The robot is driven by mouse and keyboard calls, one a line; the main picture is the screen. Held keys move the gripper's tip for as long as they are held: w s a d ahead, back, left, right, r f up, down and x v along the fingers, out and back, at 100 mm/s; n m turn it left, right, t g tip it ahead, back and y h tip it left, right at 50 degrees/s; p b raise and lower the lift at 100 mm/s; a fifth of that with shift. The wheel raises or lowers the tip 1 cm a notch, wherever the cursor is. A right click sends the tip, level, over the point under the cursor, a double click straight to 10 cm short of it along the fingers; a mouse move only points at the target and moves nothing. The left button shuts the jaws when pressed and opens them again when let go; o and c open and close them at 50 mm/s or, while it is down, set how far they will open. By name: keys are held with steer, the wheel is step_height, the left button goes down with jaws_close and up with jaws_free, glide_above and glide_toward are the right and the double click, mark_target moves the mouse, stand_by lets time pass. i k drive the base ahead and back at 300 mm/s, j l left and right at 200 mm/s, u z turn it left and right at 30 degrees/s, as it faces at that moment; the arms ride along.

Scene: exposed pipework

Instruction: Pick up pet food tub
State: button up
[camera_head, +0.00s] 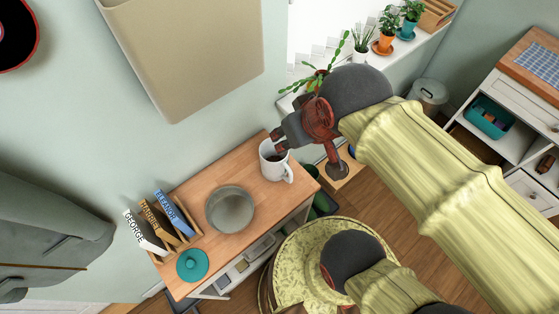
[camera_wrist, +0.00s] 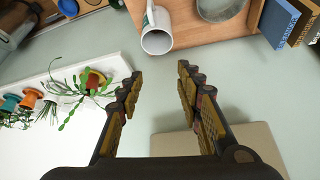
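No object is clearly labelled as a pet food tub. A round grey tub-like vessel (camera_head: 230,209) stands in the middle of the wooden tabletop (camera_head: 192,196); part of it shows at the top of the wrist view (camera_wrist: 220,8). A teal round lidded item (camera_head: 192,265) with a knob sits at the near left end. A white mug (camera_head: 275,165) with a handle stands at the far right end. My gripper (camera_head: 279,140) is by the mug's rim in the head view. In the wrist view my gripper (camera_wrist: 160,72) is open and empty, with the mug (camera_wrist: 157,38) beyond the fingertips.
Books (camera_head: 160,220) stand in a wooden holder at the table's left, against the wall. Potted plants (camera_head: 385,35) line a ledge behind my arm; one leafy plant shows beside my fingers (camera_wrist: 93,82). A beige panel (camera_head: 185,55) hangs on the wall above the table.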

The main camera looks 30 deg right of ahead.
mark_target(274, 172)
steer(key=l+u, duration=0.15)
steer(key=l, duration=0.3)
steer(key=k+l+u, duration=0.2)
steer(key=l, duration=0.2)
steer(key=l+u, duration=0.15)
steer(key=l, duration=0.25)
steer(key=k, duration=0.05)
